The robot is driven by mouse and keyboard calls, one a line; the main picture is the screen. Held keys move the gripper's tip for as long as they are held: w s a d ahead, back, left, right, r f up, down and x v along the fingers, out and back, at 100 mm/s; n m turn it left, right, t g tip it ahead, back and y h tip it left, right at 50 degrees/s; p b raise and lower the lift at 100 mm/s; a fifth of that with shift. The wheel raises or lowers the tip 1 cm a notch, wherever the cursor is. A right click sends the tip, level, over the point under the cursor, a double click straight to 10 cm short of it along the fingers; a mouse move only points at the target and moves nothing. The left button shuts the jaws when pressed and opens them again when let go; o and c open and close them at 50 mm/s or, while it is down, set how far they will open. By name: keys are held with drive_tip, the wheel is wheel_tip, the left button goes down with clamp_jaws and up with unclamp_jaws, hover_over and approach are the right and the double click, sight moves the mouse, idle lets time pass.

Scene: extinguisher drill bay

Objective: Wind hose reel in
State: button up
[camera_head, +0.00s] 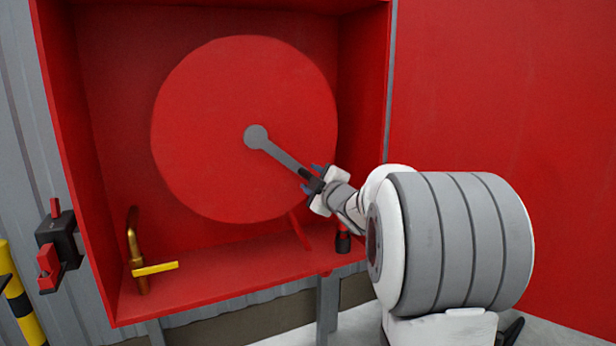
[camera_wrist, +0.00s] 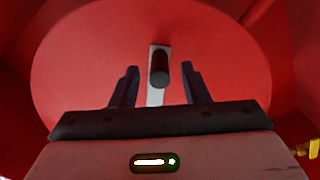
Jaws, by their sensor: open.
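The red hose reel (camera_head: 215,110) is a large disc inside an open red cabinet. A grey crank arm (camera_head: 278,153) runs from its grey hub (camera_head: 256,137) down and right. The crank's black handle (camera_wrist: 160,70) sticks out toward my wrist camera. My gripper (camera_head: 312,180) is at the crank's outer end. In the wrist view my gripper (camera_wrist: 160,85) is open, one dark finger on each side of the handle. The handle appears between the fingers, with gaps on both sides. The head view does not show clearly how deep the handle lies between them.
A brass pipe (camera_head: 134,250) with a yellow lever (camera_head: 155,268) stands at the cabinet's lower left. A black nozzle (camera_head: 343,240) is at the lower right. The red cabinet door (camera_head: 500,100) stands open at right. A black-and-red latch (camera_head: 57,250) is outside left.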

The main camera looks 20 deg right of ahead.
drive_tip(key=s, duration=0.2)
drive_tip(key=s+p, duration=0.1)
drive_tip(key=s, duration=0.2)
drive_tip(key=shift+s+d, duration=0.2)
drive_tip(key=shift+s, duration=0.05)
drive_tip(key=w+m, duration=0.6)
drive_tip(key=w+m+p, duration=0.1)
drive_tip(key=w+m, duration=0.2)
drive_tip(key=shift+a, duration=0.35)
clamp_jaws()
idle(0.4)
